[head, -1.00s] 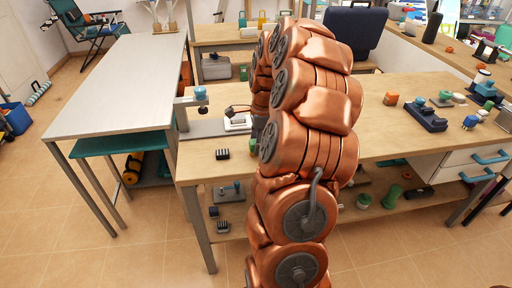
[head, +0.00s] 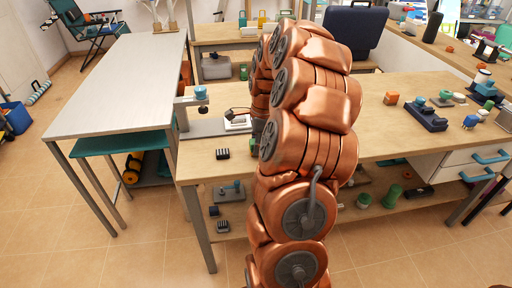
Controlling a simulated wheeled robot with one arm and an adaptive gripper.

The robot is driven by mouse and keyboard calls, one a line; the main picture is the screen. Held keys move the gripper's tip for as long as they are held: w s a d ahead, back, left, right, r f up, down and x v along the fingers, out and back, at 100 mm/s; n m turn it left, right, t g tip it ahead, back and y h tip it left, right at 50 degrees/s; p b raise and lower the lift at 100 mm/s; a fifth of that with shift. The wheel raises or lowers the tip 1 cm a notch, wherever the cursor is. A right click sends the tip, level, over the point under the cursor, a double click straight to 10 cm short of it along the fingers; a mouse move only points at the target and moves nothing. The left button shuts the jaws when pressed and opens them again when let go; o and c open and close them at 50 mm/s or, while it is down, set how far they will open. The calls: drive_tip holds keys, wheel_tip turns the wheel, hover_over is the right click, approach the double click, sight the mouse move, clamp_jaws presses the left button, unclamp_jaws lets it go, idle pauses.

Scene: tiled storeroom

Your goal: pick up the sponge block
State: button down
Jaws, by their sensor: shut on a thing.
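My copper-coloured arm rises in front of the wooden workbench (head: 210,160) and fills the middle of the head view. Its far end bends away behind its own links, so my gripper is hidden and whatever is between its fingers cannot be seen. I cannot make out a sponge block for certain. A white device with a dark part (head: 238,123) lies on the bench just left of my arm.
A black ribbed block (head: 222,154) lies near the bench's left front. A blue-topped stand (head: 200,93) is at its left end. Blue and dark tools (head: 427,117) crowd the right side. A grey-topped table (head: 125,85) stands left. Tiled floor is open at front left.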

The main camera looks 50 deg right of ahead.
drive_tip(key=shift+r, duration=1.6)
drive_tip(key=shift+s+r, duration=0.15)
drive_tip(key=shift+r, duration=0.05)
drive_tip(key=s+d+r+b, duration=0.1)
drive_tip(key=s, duration=1.4)
drive_tip(key=shift+s+d+r+b, duration=0.15)
drive_tip(key=shift+s+r+b, duration=0.1)
drive_tip(key=shift+s+b, duration=0.1)
